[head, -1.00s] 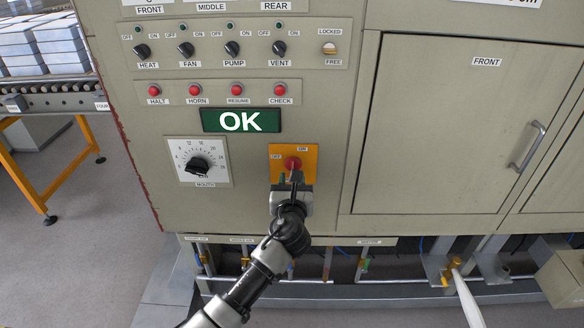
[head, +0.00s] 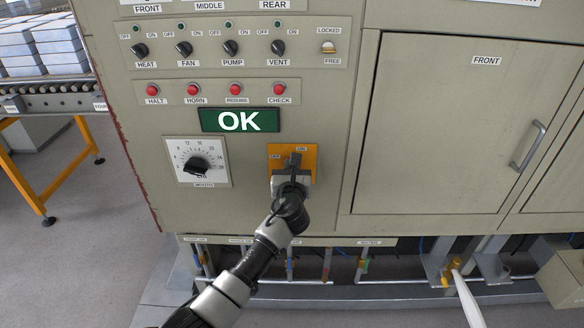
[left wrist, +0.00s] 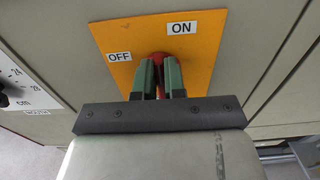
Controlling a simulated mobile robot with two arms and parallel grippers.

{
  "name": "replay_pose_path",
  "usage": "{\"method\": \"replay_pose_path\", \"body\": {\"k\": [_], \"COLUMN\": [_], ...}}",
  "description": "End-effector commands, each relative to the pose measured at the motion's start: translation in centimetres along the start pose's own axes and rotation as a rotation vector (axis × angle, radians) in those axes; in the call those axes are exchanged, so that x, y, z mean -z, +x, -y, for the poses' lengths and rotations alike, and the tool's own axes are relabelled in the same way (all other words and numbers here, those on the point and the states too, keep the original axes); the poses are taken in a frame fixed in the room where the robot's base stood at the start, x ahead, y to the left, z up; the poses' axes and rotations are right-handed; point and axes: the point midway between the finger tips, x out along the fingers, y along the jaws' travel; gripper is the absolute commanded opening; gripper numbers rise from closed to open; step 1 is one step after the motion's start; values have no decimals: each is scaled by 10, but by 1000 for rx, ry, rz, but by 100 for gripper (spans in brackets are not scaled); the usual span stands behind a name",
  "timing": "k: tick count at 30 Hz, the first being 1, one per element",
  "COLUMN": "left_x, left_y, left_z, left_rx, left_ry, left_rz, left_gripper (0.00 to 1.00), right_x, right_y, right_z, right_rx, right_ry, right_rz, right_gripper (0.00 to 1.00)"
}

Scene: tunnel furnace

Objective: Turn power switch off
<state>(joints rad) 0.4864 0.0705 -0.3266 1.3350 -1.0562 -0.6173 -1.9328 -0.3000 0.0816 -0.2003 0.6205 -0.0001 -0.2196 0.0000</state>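The power switch is a red knob on an orange plate (head: 308,153), low on the machine's panel. The plate carries an OFF label at its left and an ON label at its top. In the left wrist view the red knob (left wrist: 159,57) shows between and just beyond the green-padded fingers. My left gripper (head: 294,162) is in front of the plate and covers most of the knob in the head view. In the left wrist view its fingers (left wrist: 160,78) are close together, one on each side of the red handle, with little gap. My right gripper is not in view.
A green OK display (head: 240,120) and a white dial (head: 196,163) are close by on the panel. Red buttons (head: 235,89) and several black switches (head: 231,47) sit above. A cabinet door (head: 440,130) with a handle is to the right. Pipes and valves run below.

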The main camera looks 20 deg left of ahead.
Motion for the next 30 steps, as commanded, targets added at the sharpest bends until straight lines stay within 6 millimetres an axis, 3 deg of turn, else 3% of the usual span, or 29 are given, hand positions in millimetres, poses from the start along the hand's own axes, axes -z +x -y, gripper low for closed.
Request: {"method": "replay_pose_path", "body": {"k": [14, 30], "left_x": [1, 5], "left_y": [0, 0], "left_z": [-2, -8], "left_rx": [0, -1], "left_ry": [-101, -577], "left_rz": [0, 0], "left_gripper": [0, 0], "right_x": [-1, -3], "right_y": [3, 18], "right_z": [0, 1], "right_rx": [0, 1], "right_ry": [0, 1], "right_rz": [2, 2], "right_gripper": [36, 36]}}
